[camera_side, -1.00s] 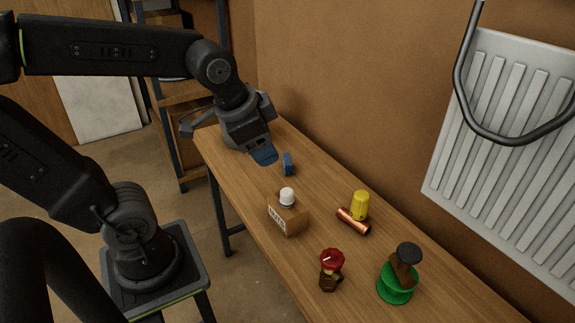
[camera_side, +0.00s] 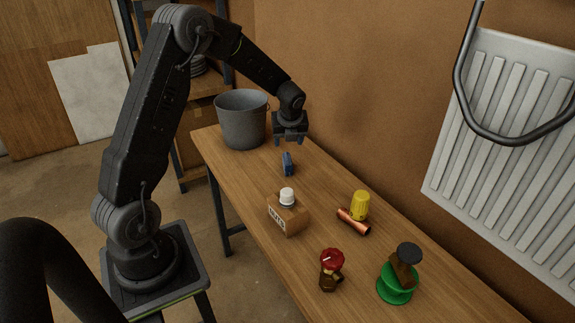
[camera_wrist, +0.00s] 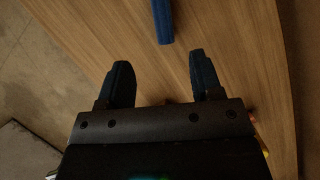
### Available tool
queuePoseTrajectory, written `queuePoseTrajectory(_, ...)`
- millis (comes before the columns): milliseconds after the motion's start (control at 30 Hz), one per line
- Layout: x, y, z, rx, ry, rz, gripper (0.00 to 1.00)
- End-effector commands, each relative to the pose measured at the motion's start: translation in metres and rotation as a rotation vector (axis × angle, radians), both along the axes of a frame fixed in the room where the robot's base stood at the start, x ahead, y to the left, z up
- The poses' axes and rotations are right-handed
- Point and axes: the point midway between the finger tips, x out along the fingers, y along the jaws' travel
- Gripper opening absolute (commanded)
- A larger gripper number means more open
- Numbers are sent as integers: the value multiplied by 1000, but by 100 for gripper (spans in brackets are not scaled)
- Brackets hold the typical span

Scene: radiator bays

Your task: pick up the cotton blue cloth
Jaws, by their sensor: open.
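A small dark blue piece (camera_side: 288,163), which looks like the rolled or folded cotton cloth, lies on the wooden bench in the side view. In the wrist view the blue cloth (camera_wrist: 162,20) is a narrow strip at the top edge, cut off by the frame, beyond my fingertips and roughly in line with the gap. My gripper (camera_side: 290,141) hangs above and behind it with fingers pointing down. In the wrist view my gripper (camera_wrist: 158,65) is open, with nothing between its two dark fingers.
A grey bucket (camera_side: 242,122) stands left of my gripper. A radiator (camera_side: 510,150) hangs on the wall.

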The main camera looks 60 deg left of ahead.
Motion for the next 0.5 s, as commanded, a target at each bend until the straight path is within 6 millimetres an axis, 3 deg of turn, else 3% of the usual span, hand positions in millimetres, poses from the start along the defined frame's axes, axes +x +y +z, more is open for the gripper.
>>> queuePoseTrajectory(300, 9, 20, -56, -2, 2, 3, 60)
queuePoseTrajectory(500, 11, 26, -70, -1, 0, 3, 60)
